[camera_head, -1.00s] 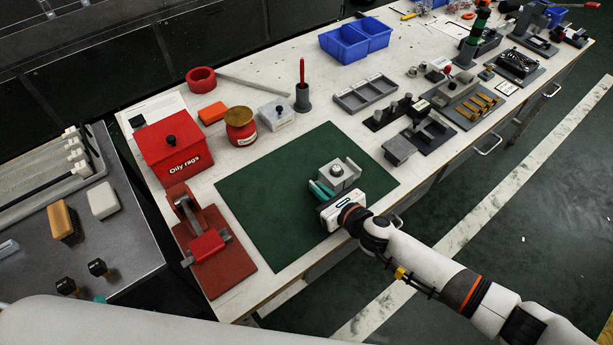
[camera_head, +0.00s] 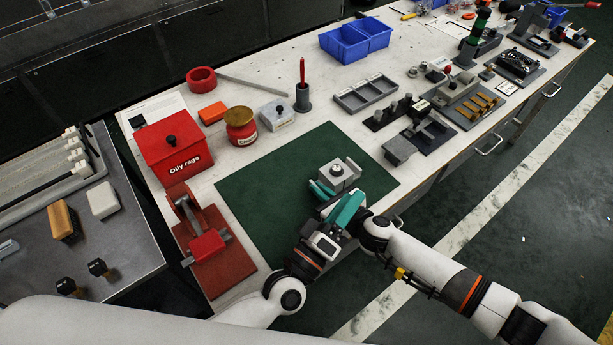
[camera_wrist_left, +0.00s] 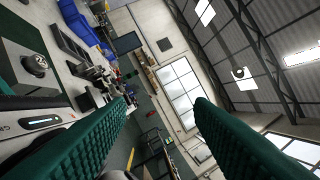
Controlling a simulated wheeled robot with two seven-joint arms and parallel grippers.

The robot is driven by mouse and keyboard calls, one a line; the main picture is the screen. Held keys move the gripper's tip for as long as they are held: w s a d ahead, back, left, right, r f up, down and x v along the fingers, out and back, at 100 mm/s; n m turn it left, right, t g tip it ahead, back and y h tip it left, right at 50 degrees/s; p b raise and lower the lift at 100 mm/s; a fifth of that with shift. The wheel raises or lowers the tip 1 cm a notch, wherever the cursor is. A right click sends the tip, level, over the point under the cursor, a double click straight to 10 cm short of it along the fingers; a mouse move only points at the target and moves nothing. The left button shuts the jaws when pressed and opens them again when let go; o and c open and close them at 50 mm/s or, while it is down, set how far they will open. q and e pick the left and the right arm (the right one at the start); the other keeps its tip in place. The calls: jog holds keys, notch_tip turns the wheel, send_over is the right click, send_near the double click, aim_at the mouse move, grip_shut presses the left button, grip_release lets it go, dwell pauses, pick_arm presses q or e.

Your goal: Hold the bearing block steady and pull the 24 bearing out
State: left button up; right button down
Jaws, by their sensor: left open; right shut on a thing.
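In the left wrist view the block (camera_wrist_left: 22,85) and bearing (camera_wrist_left: 36,64) are at the left edge. My right gripper (camera_head: 322,189) is shut on the near left side of the block; its contact is partly hidden. My left gripper (camera_head: 350,207) is open and empty, in front of the block and over my right gripper's body. Its two teal fingers (camera_wrist_left: 160,125) stand apart, with nothing between them in the left wrist view.
A red press (camera_head: 207,243) and a red oily rags box (camera_head: 174,147) stand left of the mat. A red jar (camera_head: 241,128), a grey tray (camera_head: 366,93) and dark fixtures (camera_head: 432,136) lie beyond. The left half of the mat is clear.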

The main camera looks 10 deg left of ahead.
pick_arm(q)
jog(key=w+d+r+m+g+h, duration=0.1)
jog(key=w+d+m+g+h, duration=0.3)
jog(key=m, duration=0.4)
jog(key=n+g+y, duration=0.4)
jog(key=n+y, duration=0.1)
jog(key=n, duration=2.3)
send_near(335, 168)
jog(key=shift+w+d+f, duration=0.1)
jog(key=shift+w+d, duration=0.15)
jog(key=shift+w, duration=0.05)
jog(key=x, duration=0.7)
jog(key=shift+d, duration=0.15)
grip_shut()
